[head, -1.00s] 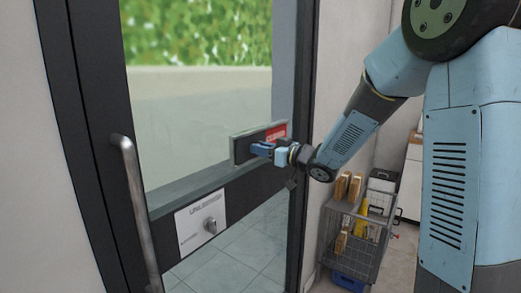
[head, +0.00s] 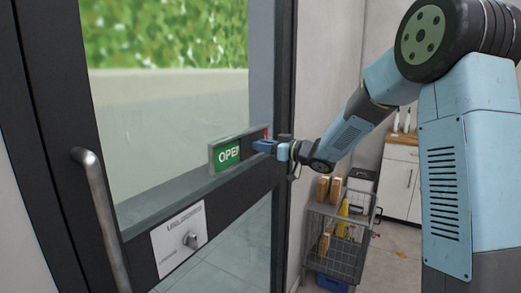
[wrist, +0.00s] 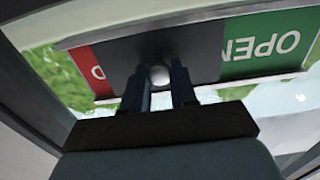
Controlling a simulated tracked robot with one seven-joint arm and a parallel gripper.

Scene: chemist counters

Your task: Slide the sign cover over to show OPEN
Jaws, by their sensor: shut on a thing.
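The sign (head: 231,155) is mounted on the glass door. Its green left part shows "OPE" in the head view, with the rest behind the dark cover. In the wrist view the green part (wrist: 268,46) reads OPEN, upside down. The dark sliding cover (wrist: 205,55) lies over the sign's middle, and a strip of red (wrist: 87,70) shows on its other side. My gripper (head: 270,147) is at the cover; in the wrist view my gripper (wrist: 160,84) has its fingers on either side of the cover's round pale knob (wrist: 160,75), shut on it.
A metal door handle (head: 104,220) stands at the left. A wire cart (head: 337,240) with boxes is at the right, before a white cabinet (head: 401,180).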

